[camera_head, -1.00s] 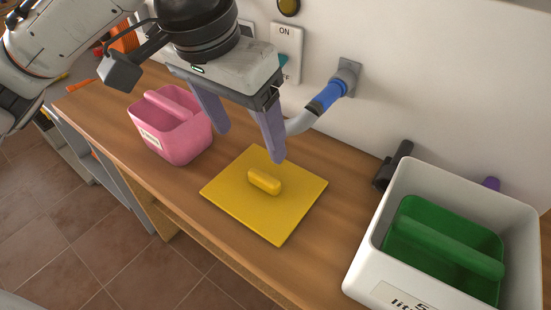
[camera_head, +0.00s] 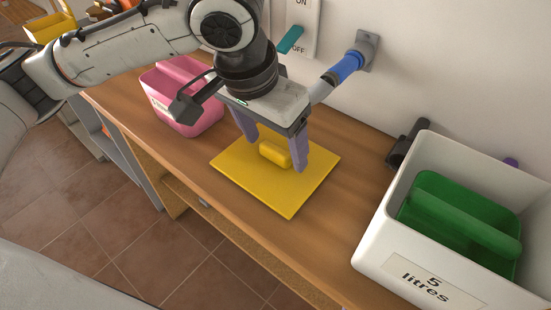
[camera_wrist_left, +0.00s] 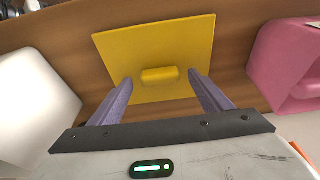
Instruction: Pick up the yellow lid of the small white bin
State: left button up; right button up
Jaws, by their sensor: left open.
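The yellow lid (camera_head: 285,193) lies flat on the wooden bench, with a raised yellow handle (camera_head: 275,154) in its middle. My left gripper (camera_head: 277,154) is open and low over the lid, its two purple fingers on either side of the handle and apart from it. In the left wrist view the lid (camera_wrist_left: 153,45) lies beyond the fingertips, and the handle (camera_wrist_left: 159,75) sits between the open fingers (camera_wrist_left: 160,78). The white bin (camera_head: 385,240), marked "5 litres", stands at the right with a green container (camera_head: 455,228) inside it. My right gripper is not in view.
A pink bin (camera_head: 185,115) stands on the bench (camera_head: 330,240) left of the lid. A blue-handled pipe (camera_head: 347,66) and a switch plate (camera_head: 302,20) are on the wall behind. A dark pipe fitting (camera_head: 408,145) is beside the white bin. The bench's front edge is near the lid.

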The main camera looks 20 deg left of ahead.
pick_arm(q)
jog(key=shift+r, duration=0.1)
jog(key=c, duration=1.4)
